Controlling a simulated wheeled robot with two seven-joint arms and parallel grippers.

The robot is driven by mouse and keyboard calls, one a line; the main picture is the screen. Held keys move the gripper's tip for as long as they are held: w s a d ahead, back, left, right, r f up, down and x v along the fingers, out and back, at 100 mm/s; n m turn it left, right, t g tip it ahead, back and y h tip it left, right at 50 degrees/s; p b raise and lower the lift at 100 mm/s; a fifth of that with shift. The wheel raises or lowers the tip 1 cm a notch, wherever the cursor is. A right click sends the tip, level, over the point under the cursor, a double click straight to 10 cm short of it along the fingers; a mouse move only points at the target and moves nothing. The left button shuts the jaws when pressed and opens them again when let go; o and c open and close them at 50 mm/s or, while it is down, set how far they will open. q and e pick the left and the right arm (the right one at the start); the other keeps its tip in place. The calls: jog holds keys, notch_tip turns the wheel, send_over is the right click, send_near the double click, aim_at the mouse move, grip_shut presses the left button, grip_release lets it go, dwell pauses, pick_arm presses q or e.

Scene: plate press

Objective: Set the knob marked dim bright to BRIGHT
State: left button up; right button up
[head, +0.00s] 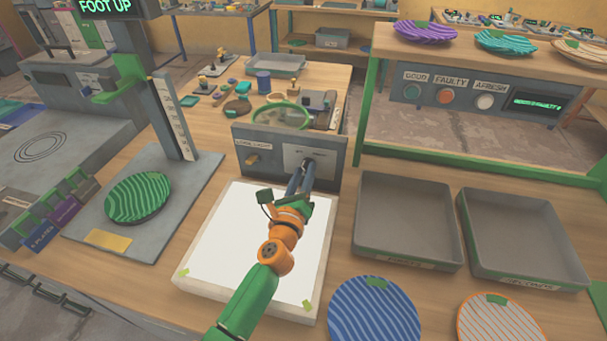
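A grey upright panel (226,145) stands behind a white lit pad (235,235). On its right half is a pale label plate (292,155) whose small print I cannot read clearly. A dark knob (309,161) sits at this plate, mostly hidden by my fingers, so its pointing direction cannot be read. My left gripper (304,168) reaches up over the pad, its two grey fingers with their tips at the knob. A narrow gap shows between the fingers; whether they grip the knob is unclear. My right gripper is not in view.
A green striped plate (138,197) lies on the press base at left. Two grey trays (408,190) (522,205) stand at right. Blue (375,312) and orange-striped (500,320) plates lie in front.

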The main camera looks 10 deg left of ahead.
pick_arm(q)
grip_shut()
jog(key=shift+m, duration=0.3)
jog(key=shift+m+p, duration=0.45)
jog(key=shift+m, duration=0.55)
jog(key=m, duration=0.3)
jog(key=shift+d+m+p, duration=0.15)
jog(key=shift+m+p, duration=0.15)
jog(key=shift+p, duration=0.05)
jog(key=m, duration=0.3)
jog(key=shift+m+p, duration=0.3)
jog(key=shift+d+m, duration=0.1)
jog(key=shift+m, duration=1.9)
